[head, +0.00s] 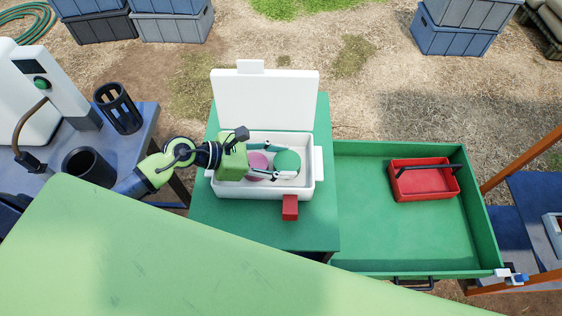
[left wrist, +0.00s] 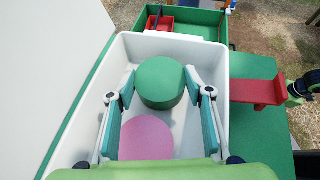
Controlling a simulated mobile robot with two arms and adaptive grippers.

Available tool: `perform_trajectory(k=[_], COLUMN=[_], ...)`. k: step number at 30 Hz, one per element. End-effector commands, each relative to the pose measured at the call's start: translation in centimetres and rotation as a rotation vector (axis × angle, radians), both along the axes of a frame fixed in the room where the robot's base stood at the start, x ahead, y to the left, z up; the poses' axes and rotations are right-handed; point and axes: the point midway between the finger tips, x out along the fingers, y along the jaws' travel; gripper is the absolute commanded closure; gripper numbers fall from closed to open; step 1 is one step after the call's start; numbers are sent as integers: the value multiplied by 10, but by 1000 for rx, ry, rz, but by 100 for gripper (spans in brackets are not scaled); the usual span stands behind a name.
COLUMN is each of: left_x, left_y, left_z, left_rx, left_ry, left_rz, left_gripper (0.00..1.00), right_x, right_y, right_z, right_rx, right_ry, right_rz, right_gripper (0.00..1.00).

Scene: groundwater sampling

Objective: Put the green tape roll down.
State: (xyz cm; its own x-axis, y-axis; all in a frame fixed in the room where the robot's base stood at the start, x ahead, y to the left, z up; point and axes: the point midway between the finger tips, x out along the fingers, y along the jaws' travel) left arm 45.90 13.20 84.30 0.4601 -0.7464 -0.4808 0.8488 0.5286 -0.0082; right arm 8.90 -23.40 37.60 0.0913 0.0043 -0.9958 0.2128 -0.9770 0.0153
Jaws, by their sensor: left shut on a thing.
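The green tape roll (head: 287,160) is a round green disc inside the white box, toward its right end in the head view. My left gripper (head: 280,161) reaches into the box from the left, its two fingers shut on either side of the roll. In the left wrist view the roll (left wrist: 161,82) sits between the fingertips (left wrist: 160,86). I cannot tell whether its underside touches the box floor. A pink roll (head: 257,163) lies in the box nearer the gripper's palm, partly covered by it; it also shows in the left wrist view (left wrist: 146,138). My right gripper is not in view.
The white box (head: 262,193) has its lid (head: 265,100) open at the back and a red tab (head: 290,207) at the front. It stands on a green table (head: 225,225). A green cart tray (head: 385,235) at right holds a red caddy (head: 424,185); its left part is clear.

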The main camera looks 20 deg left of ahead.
Motion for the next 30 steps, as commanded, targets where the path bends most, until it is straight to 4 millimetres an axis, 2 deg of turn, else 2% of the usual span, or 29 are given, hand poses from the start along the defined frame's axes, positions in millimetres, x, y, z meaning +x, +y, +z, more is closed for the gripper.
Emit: perform_trajectory(k=[4,15,16,28,30], left_x=[0,0,0,0,-3], left_y=[0,0,0,0,5], left_z=[-13,-19,-17,-13,-13], left_rx=[-3,-1,-1,-1,3], left_ry=[1,-1,-1,-1,0], left_rz=[1,1,1,1,0], left_gripper=[74,74,46,46,46], right_x=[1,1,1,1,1], right_y=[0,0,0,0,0], right_z=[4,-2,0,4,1], right_rx=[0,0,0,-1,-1], right_ry=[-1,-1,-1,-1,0], right_rz=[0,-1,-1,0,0], right_gripper=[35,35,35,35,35])
